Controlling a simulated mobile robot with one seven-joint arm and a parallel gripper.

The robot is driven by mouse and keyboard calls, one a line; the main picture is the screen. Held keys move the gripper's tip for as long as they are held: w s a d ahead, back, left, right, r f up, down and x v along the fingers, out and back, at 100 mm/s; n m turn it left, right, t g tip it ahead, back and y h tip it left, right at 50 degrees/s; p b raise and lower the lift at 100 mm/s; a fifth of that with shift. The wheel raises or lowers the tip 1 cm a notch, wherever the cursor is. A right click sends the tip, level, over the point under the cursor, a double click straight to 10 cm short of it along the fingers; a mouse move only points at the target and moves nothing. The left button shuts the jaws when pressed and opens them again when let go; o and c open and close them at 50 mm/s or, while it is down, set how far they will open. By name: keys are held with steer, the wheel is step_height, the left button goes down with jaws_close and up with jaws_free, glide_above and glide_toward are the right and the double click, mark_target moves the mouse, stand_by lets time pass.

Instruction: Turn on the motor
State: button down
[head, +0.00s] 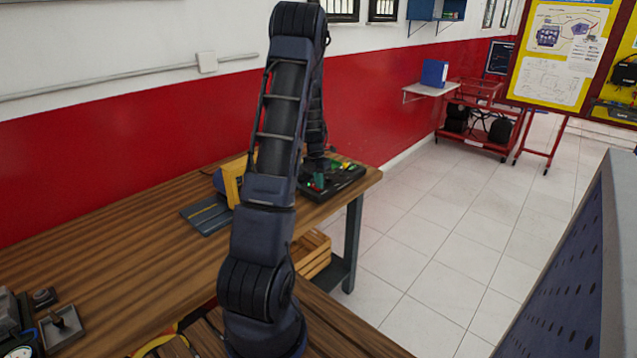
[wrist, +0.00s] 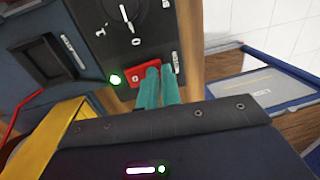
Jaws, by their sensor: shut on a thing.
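A dark control panel (wrist: 112,30) fills the upper left of the wrist view, with a dial, small symbols and a red switch (wrist: 138,79). A green light (wrist: 115,79) glows just left of the switch. My gripper (wrist: 160,68) has its two teal fingers close together at the red switch, shut on it. The fingers hide the middle of the switch, so its position cannot be told. In the head view my gripper (head: 319,182) reaches down to a black unit (head: 346,178) at the far end of the wooden bench. The motor itself cannot be made out.
The wooden bench (head: 120,252) runs along the red wall. Small devices (head: 60,325) sit at the near left. Tiled floor (head: 430,235) is clear to the right.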

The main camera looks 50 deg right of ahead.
steer(key=shift+s+a+f, duration=0.1)
steer(key=shift+s+f, duration=0.35)
steer(key=shift+f, duration=0.15)
steer(key=shift+w+r, duration=0.2)
steer(key=shift+w, duration=0.5)
steer(key=shift+r, duration=0.6)
step_height(320, 180, up, 13)
steer(key=s, duration=0.2)
steer(key=shift+s+r, duration=0.15)
steer(key=shift+r, duration=0.05)
